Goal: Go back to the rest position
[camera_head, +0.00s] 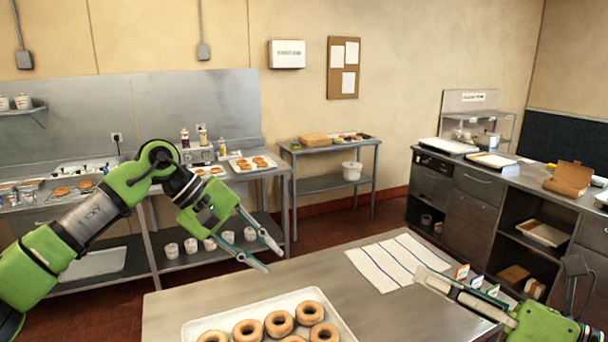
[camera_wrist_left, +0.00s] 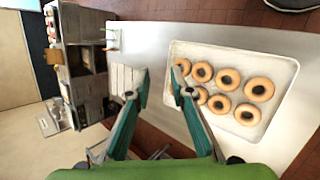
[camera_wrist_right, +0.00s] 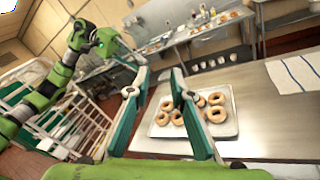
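My left gripper (camera_head: 272,255) is raised above the far left part of the steel table, with its two fingers apart and nothing between them. Its open fingers also show in the left wrist view (camera_wrist_left: 158,88). My right gripper (camera_head: 432,280) is over the right side of the table, near the striped towel. In the right wrist view its fingers (camera_wrist_right: 157,88) are spread with nothing held. A white tray (camera_head: 192,330) of several plain ring doughnuts (camera_head: 279,323) lies at the table's front, apart from both grippers.
A striped white towel (camera_head: 398,262) and small cards (camera_head: 462,272) lie on the table's right side. A steel counter (camera_head: 160,205) with trays stands behind at left. A dark cabinet counter (camera_head: 470,205) stands at right. The middle of the table (camera_head: 335,275) is clear.

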